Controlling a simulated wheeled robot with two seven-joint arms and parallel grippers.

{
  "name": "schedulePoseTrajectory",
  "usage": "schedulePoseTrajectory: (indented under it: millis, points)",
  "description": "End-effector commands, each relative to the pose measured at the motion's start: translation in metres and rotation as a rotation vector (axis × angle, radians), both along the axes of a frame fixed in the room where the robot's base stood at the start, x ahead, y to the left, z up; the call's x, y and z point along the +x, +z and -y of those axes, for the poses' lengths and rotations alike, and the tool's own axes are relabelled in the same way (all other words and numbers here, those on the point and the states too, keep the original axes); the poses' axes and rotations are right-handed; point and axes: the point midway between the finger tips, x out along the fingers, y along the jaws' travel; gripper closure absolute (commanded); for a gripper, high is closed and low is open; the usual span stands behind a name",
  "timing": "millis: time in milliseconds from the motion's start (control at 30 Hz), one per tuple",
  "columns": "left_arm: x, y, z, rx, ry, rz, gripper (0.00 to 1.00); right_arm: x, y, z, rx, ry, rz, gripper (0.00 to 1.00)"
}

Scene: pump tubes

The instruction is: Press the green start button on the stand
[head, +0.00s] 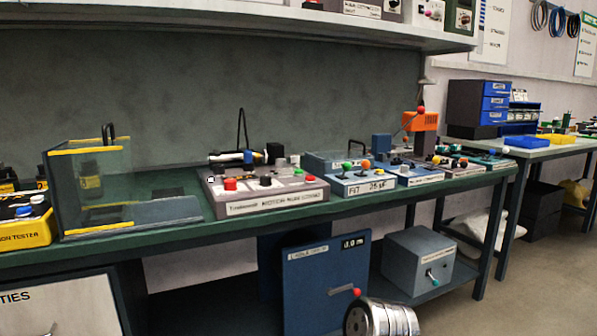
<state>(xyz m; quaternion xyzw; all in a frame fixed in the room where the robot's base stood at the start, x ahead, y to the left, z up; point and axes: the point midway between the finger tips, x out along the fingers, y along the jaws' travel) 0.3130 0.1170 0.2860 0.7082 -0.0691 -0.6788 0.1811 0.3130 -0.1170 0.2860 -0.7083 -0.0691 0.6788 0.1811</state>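A grey stand (262,208) with a white front label stands on the green bench. It carries a red button (230,184) at its left, another red button (310,178) at its right, and dark knobs between them. I cannot make out a green button on it. To its right, a light blue box (362,186) marked "25 µF" carries a green knob (346,166) and an orange knob (366,164). I cannot tell which of these units is the task's stand.
A clear guard with yellow edges (95,150) and a yellow tester (25,231) stand at the left of the bench (160,250). More boxes and an orange device (421,121) stand at the right. A shelf (270,24) hangs above. Floor is free at lower right.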

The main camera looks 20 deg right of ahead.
Motion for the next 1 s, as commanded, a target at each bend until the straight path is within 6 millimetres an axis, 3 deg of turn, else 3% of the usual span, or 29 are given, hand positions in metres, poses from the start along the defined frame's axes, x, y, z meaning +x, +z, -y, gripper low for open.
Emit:
schedulePoseTrajectory:
  millis: [33,200,1000]
  points:
    - [0.0000,0.0000,0.0000,0.000,0.000,0.000,0.37,0.0000,0.0000,0.0000,0.000,0.000,0.000,0.75]
    - [0.0000,0.0000,0.0000,0.000,0.000,0.000,0.37,0.0000,0.0000,0.0000,0.000,0.000,0.000,1.00]
    - [0.0000,0.0000,0.0000,0.000,0.000,0.000,0.37,0.0000,0.0000,0.0000,0.000,0.000,0.000,1.00]
